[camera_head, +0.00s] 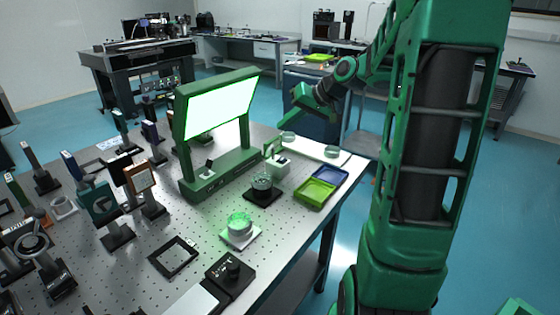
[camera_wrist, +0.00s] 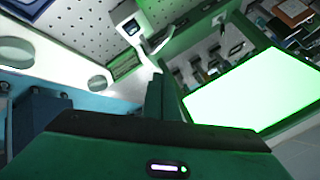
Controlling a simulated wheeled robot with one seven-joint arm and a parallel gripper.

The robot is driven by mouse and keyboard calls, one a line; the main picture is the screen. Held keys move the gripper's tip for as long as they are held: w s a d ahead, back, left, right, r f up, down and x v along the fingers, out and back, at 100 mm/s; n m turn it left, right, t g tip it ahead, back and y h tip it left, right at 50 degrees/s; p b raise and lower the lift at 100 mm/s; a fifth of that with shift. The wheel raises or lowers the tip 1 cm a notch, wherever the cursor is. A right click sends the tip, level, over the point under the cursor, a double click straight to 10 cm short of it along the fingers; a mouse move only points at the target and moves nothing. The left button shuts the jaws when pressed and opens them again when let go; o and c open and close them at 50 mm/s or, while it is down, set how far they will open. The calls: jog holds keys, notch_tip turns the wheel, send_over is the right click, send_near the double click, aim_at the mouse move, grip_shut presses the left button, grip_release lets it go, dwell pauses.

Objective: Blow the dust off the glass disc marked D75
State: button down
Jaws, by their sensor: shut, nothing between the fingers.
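Two shallow round glass pieces stand at the table's far right edge, a left one (camera_head: 288,136) and a right one (camera_head: 332,150). Two round pieces also show in the wrist view, one at the left edge (camera_wrist: 14,52) and one nearer the middle (camera_wrist: 97,83). Other clear round pieces sit on a dark base (camera_head: 262,181) and on a white base (camera_head: 239,224). No marking is readable, so I cannot tell which is D75. My gripper (camera_head: 281,124) is shut and empty, raised above the table's far edge; its fingers (camera_wrist: 157,90) also show in the wrist view. No dust is discernible.
A lit panel in a green frame (camera_head: 219,107) stands left of my gripper. A small white-and-green unit (camera_head: 276,162) is below it. Yellow-green (camera_head: 315,193) and blue (camera_head: 331,175) trays lie at the right edge. Several mounted optics crowd the left.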

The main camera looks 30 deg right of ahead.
aim_at(285, 160)
jog(key=shift+f, duration=4.4)
jog(key=shift+f, duration=0.1)
jog(key=shift+s+f, duration=0.1)
jog(key=shift+f, duration=0.2)
jog(key=shift+f, duration=0.4)
jog(key=shift+r, duration=0.85)
